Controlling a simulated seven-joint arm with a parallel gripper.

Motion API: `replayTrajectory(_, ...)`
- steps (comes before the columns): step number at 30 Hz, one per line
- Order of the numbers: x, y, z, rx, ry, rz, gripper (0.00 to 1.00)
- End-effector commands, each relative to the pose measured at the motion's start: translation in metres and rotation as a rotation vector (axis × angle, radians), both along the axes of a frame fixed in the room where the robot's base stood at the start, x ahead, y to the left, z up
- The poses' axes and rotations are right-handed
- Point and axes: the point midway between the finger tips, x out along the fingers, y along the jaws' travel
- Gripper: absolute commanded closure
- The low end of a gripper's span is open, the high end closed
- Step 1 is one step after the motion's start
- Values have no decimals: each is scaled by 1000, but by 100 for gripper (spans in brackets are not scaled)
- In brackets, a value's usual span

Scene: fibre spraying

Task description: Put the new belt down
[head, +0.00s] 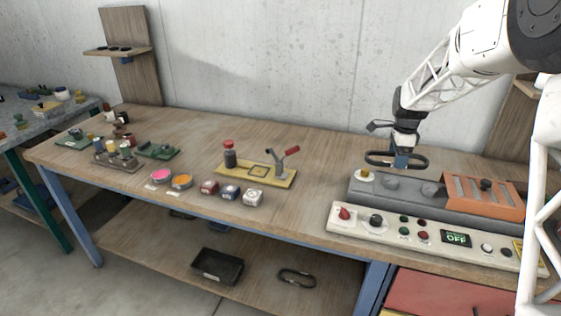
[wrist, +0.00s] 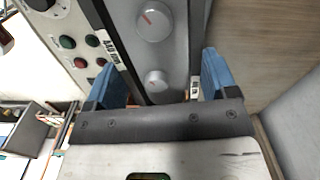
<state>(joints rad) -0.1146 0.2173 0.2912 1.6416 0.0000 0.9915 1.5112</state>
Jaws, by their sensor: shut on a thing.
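A black oval belt (head: 374,161) hangs in my gripper (head: 402,162), in the air above and behind the left part of the grey machine (head: 420,189). The loop lies about flat, and the blue fingers are shut on it. In the wrist view my gripper's (wrist: 160,65) blue fingers stand on both sides of the picture, with the machine's grey knobs (wrist: 155,22) between them. I cannot make out the belt there. A second dark loop (head: 297,278) lies on the lower shelf.
The control panel (head: 385,228) in front of the machine has a display reading OFF. An orange slotted cover (head: 484,198) is on the machine's right. A yellow plate (head: 255,176) with a red-handled lever stands left. Bare bench top (head: 310,190) lies between.

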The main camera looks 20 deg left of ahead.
Motion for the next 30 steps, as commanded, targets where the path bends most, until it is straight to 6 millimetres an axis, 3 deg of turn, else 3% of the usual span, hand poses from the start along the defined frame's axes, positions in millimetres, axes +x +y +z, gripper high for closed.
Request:
replayTrajectory(18, -4, 178, -28, 0, 1, 460, 46)
replayTrajectory(24, -10, 218, -34, 0, 0, 563, 46)
replayTrajectory(30, -13, 234, -37, 0, 0, 608, 46)
